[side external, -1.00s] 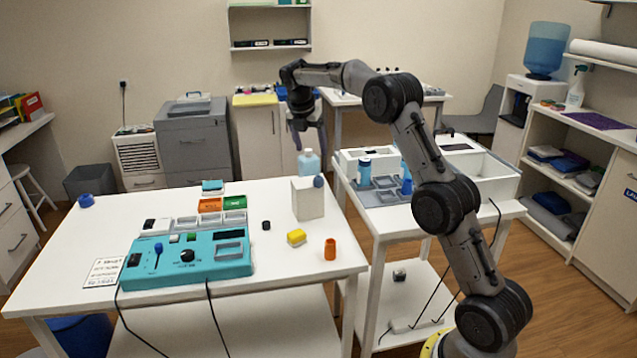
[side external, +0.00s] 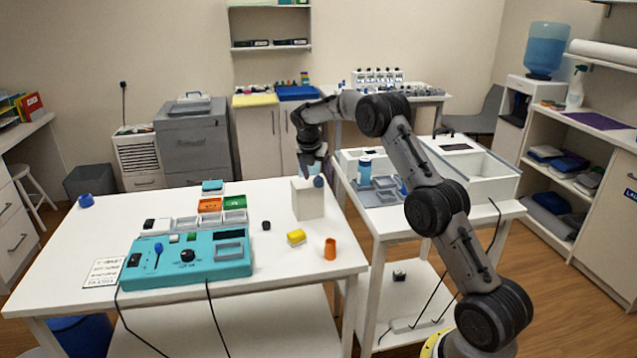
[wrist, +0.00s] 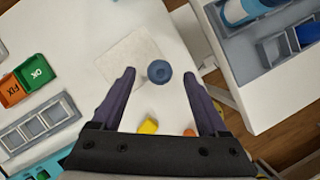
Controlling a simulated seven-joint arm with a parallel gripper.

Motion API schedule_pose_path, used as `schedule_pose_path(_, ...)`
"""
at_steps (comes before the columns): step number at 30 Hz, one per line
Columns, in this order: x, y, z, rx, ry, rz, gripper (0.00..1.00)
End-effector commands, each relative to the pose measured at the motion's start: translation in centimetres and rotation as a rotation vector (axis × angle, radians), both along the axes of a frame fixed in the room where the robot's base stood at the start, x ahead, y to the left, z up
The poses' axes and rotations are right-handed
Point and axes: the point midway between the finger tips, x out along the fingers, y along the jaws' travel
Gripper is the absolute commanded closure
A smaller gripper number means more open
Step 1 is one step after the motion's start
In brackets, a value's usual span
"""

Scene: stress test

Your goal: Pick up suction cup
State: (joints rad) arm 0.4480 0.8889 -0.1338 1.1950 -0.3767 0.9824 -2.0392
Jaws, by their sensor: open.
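A small round blue piece with a darker centre (wrist: 159,72), which looks like the suction cup, is at the right edge of the white box (side external: 308,203). It also shows in the side view (side external: 318,181). My gripper (side external: 313,171) is open and empty just above the box. In the wrist view, its two dark fingers lie on either side of the blue piece, with gaps on both sides. The height left between fingertips and piece is hard to judge. Another blue object (side external: 86,201) lies at the table's far left.
A teal control panel (side external: 160,272) stands left on the white table. A yellow block (side external: 297,237), an orange cup (side external: 330,249) and a small black cube (side external: 266,225) lie near the box. A cart with a grey tray (side external: 385,198) and blue-capped bottle (side external: 364,170) stands to the right.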

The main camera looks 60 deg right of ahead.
Motion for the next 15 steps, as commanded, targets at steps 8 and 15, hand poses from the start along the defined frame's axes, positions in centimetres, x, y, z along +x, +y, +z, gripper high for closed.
schedule_pose_path(8,0.13,-0.50,-1.19,-0.001,-0.002,0.001,0.23)
schedule_pose_path(15,0.13,-0.48,-1.18,-0.001,-0.002,0.001,0.56)
